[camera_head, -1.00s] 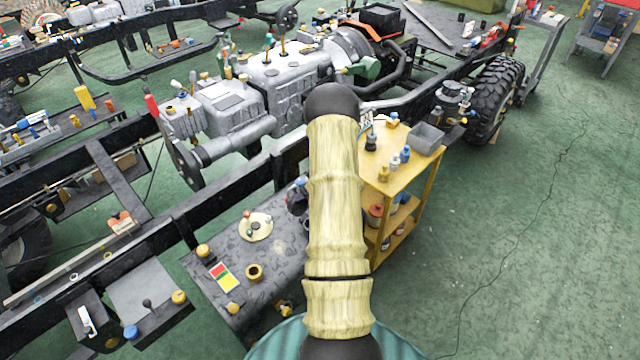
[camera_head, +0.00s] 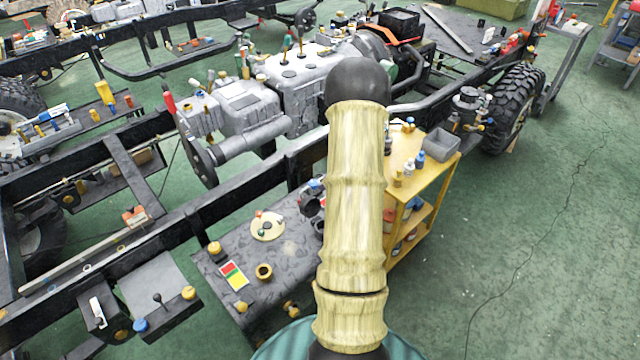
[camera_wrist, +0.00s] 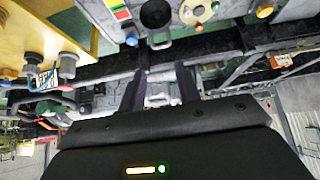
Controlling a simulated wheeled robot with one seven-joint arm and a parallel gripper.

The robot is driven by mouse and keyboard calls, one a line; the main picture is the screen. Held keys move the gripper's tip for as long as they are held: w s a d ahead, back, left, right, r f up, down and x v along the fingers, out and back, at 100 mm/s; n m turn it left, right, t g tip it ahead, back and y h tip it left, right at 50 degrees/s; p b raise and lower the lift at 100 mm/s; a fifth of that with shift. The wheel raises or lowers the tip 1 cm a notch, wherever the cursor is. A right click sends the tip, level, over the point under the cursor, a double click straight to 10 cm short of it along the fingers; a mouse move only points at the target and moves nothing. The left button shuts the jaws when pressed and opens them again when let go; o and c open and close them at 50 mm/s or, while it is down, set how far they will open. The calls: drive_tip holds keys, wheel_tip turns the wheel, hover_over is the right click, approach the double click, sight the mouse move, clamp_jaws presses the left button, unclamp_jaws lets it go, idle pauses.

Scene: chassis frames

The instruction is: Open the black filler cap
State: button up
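A dark grey tank (camera_head: 205,262) lies beside the long black chassis rail, left of my arm in the head view. On its top is a round brass-rimmed filler neck (camera_head: 264,271) with a dark centre. I cannot tell whether that dark centre is the black cap or an opening. My gripper (camera_wrist: 161,72) shows two dark fingers apart with nothing between them. It is away from the tank top. In the head view my arm hides the gripper and part of the tank.
A yellow cart (camera_head: 440,172) with bottles and a grey bin (camera_head: 442,143) stands right of my arm, close to the tank. It shows at the left of the wrist view (camera_wrist: 30,45). The chassis rail (camera_head: 225,205) runs behind the tank. Green floor (camera_head: 560,220) is clear at the right.

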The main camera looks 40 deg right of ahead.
drive_tip(key=shift+h, duration=0.5)
drive_tip(key=w+a+r, duration=0.2)
drive_tip(key=a+r, duration=0.2)
drive_tip(key=shift+w+a+r, duration=0.2)
drive_tip(key=shift+w+r, duration=0.05)
drive_tip(key=shift+w, duration=0.15)
clamp_jaws()
drive_tip(key=a+r+h, duration=0.1)
drive_tip(key=a+r, duration=0.5)
drive_tip(key=a, duration=0.5)
drive_tip(key=s+a+r+g+y, duration=0.1)
drive_tip(key=s+a+r+g, duration=0.1)
drive_tip(key=s+a, duration=0.6)
drive_tip(key=s+a+r+g+y, duration=0.1)
drive_tip(key=s+a+r+g, duration=0.1)
drive_tip(key=s+a, duration=0.6)
drive_tip(key=a, duration=0.4)
drive_tip(key=shift+s+g, duration=0.15)
drive_tip(key=shift+g, duration=0.15)
drive_tip(key=shift+d+r, duration=0.1)
drive_tip(key=shift+r, duration=0.05)
